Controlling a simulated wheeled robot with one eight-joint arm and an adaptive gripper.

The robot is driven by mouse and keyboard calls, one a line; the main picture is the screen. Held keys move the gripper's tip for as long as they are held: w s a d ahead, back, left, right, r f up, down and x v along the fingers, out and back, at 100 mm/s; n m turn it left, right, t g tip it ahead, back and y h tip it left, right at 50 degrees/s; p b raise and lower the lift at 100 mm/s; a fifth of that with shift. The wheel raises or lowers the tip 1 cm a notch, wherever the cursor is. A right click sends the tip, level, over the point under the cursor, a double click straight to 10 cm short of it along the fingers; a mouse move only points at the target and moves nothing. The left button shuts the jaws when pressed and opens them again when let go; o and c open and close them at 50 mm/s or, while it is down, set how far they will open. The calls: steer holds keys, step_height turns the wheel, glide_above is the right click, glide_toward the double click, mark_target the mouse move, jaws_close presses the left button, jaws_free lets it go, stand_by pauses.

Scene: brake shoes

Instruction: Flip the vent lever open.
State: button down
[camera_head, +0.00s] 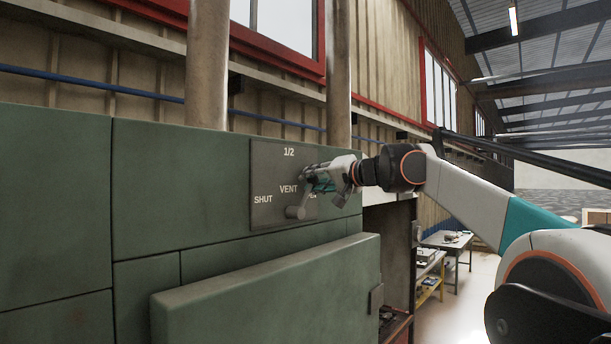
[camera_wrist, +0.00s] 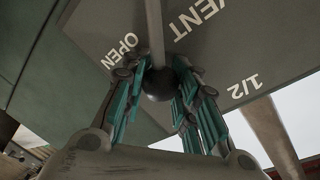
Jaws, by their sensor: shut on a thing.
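The vent lever has a thin grey rod (camera_wrist: 155,28) ending in a dark round knob (camera_wrist: 159,84), seen in the wrist view. The vent panel (camera_head: 267,168) is a grey plate marked SHUT at left, 1/2 at top and VENT in the middle. The OPEN label (camera_wrist: 119,50) reads clearly in the wrist view but is mostly hidden in the head view. My gripper (camera_head: 312,180) is at the right half of the panel, its teal fingers on both sides of the knob and shut on it. The knob lies between the OPEN and 1/2 marks. A grey pivot hub (camera_head: 296,212) sticks out low on the panel.
The panel is on a large green cabinet (camera_head: 190,175). A thick green door (camera_head: 270,295) juts out below it. Two vertical pipes (camera_head: 207,70) rise behind. A workbench (camera_head: 447,240) stands far back at right.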

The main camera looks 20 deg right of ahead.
steer(key=shift+w+d+f+m, duration=0.4)
steer(key=shift+d+f+m, duration=0.3)
steer(key=shift+m, duration=0.2)
steer(key=c, duration=1.2)
jaws_free()
steer(key=shift+c, duration=0.2)
steer(key=shift+s, duration=0.1)
steer(key=v, duration=1.2)
steer(key=shift+d+r, duration=0.1)
steer(key=shift+r, duration=0.05)
